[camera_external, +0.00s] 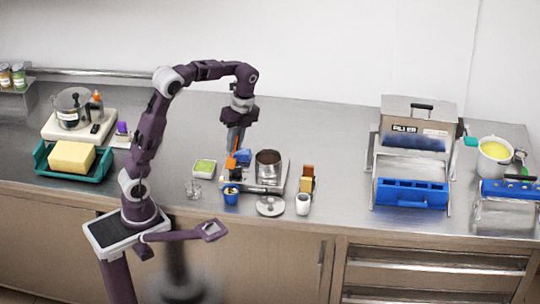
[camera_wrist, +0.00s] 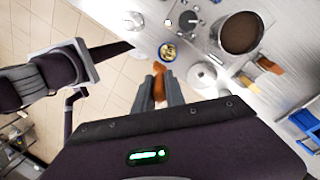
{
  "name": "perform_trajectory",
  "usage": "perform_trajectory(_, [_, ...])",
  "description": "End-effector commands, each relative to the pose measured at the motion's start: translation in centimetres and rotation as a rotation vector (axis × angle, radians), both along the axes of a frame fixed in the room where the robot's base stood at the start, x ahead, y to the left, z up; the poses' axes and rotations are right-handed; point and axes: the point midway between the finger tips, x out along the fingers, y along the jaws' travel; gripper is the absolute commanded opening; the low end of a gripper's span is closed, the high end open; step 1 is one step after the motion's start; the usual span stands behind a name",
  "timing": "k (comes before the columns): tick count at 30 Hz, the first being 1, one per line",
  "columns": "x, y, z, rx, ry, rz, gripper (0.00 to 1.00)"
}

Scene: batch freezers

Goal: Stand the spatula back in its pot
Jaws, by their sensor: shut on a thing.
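My gripper (camera_external: 236,145) is shut on the orange spatula (camera_external: 231,161) above the counter. In the wrist view the spatula (camera_wrist: 159,84) shows as an orange-brown piece between the two fingers (camera_wrist: 160,82); much of it is hidden by them. In the external view it hangs below the fingers. A small blue pot (camera_external: 231,195) with yellow in or on it stands on the counter below the gripper. In the wrist view this pot (camera_wrist: 168,52) lies just beyond the fingertips. I cannot tell how high the spatula is above the pot.
A metal pan with brown contents (camera_external: 268,165) stands on a scale-like base right of the gripper.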

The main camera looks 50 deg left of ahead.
Motion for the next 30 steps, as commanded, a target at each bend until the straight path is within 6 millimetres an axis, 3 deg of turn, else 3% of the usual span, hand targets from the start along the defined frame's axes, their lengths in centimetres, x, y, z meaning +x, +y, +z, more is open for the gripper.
perform_trajectory(6, [0.1, -0.1, 0.0, 0.0, -0.002, 0.0, 0.0])
perform_trajectory(10, [2.0, -1.4, -0.3, 0.0, -0.037, -0.001, 0.0])
perform_trajectory(14, [5.9, -4.8, -0.9, -0.01, -0.113, -0.001, 0.0])
perform_trajectory(21, [12.2, -13.1, -2.1, -0.058, -0.263, -0.002, 0.0])
perform_trajectory(25, [13.5, -15.6, -2.4, -0.078, -0.301, -0.002, 0.0])
perform_trajectory(30, [13.7, -16.1, -3.4, -0.083, -0.308, 0.0, 0.0])
